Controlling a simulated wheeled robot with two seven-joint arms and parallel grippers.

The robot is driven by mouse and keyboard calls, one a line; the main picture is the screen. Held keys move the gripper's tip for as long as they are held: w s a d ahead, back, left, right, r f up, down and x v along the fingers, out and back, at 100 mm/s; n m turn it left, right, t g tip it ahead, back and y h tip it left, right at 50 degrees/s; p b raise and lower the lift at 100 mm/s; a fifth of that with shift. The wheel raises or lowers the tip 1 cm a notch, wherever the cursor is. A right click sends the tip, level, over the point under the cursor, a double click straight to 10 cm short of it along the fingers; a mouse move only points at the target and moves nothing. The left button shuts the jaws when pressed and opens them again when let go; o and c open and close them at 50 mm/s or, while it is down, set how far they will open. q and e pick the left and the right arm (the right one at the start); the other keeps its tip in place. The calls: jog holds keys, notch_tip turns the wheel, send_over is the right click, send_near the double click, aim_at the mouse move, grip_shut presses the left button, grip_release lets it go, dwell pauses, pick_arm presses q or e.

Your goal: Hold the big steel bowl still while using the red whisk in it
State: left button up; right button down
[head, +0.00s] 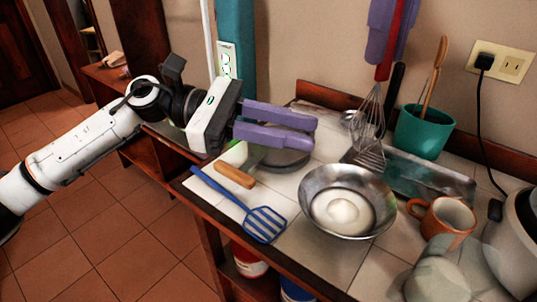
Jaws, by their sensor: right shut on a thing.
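The big steel bowl (378,190) stands upright on the tiled counter with a white mound (342,212) inside. My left gripper (315,134) has purple fingers, held apart with a narrow gap. It is empty, in the air behind and left of the bowl, not touching it. My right gripper (386,32) comes down from the top edge and is shut on the red handle of the whisk (368,128). The whisk hangs wires down, behind and slightly right of the bowl in the picture. Its wires appear outside the bowl; their exact height is unclear.
A blue slotted spatula (264,224) and a wooden-handled tool (235,176) lie left of the bowl. An orange mug (447,220) stands close on its right. A teal pot (422,133) holds utensils behind, near a grey tray (425,178). A white appliance (512,247) fills the right edge.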

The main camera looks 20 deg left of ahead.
pick_arm(q)
notch_tip(320, 180, down, 2)
jog(key=s+d+m+g+y, duration=0.1)
jog(key=s+m+g+y, duration=0.2)
jog(key=m, duration=0.4)
jog(key=m+t+y, duration=0.3)
jog(key=m+y, duration=0.4)
send_near(302, 198)
jog(key=x, duration=1)
jog(key=shift+w+f, duration=0.1)
jog(key=shift+f, duration=0.1)
grip_shut()
